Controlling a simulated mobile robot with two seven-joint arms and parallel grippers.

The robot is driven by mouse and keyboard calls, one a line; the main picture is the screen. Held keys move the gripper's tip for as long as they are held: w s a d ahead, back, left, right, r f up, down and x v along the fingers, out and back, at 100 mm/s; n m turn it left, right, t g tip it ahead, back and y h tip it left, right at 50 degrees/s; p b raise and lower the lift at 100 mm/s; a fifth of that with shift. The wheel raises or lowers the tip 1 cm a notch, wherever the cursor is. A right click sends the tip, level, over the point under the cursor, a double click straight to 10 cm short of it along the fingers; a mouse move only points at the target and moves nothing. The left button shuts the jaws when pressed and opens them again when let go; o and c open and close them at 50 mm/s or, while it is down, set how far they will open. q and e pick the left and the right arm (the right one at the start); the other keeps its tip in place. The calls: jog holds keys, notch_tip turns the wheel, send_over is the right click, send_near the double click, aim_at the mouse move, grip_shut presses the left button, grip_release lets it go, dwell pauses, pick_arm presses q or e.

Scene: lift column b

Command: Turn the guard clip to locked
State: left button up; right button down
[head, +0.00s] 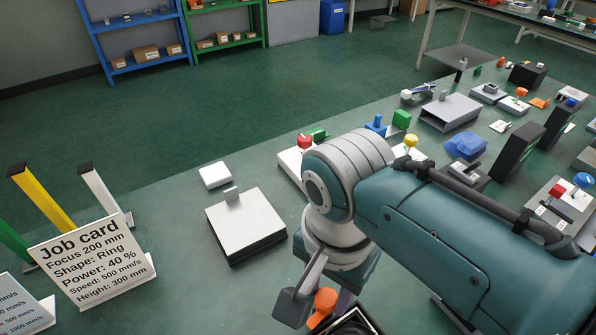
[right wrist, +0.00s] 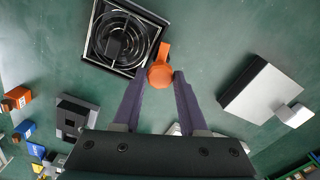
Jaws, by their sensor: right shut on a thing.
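The guard clip (right wrist: 164,51) is orange, with a rounded knob, and sits at the edge of a black square fan guard (right wrist: 97,47) with concentric rings in the right wrist view. My right gripper (right wrist: 160,78) has its two purple fingers on either side of the clip's knob and is shut on it. In the head view the orange clip (head: 325,299) shows below my right arm, and only a corner of the fan guard (head: 357,319) shows at the bottom edge. My left gripper is not in view. I cannot read a locked mark on the clip.
A white-topped box (head: 245,222) stands left of my right arm, with a small white block (head: 214,175) behind it. A job card (head: 95,262) stands at the left. Several coloured fixtures crowd the bench (head: 400,85) at the right. Bare bench lies between the card and the box.

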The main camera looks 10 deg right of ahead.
jog(key=n+p, duration=0.1)
jog(key=n, duration=0.1)
jog(key=shift+r+n, duration=0.1)
jog(key=shift+n, duration=0.3)
jog(key=n+p, duration=0.1)
jog(key=n, duration=0.2)
jog(key=shift+n, duration=0.3)
jog(key=n+p, duration=0.1)
jog(key=n, duration=0.3)
jog(key=shift+n, duration=2)
jog(key=shift+c, duration=2.2)
grip_release()
jog(key=shift+p, duration=0.35)
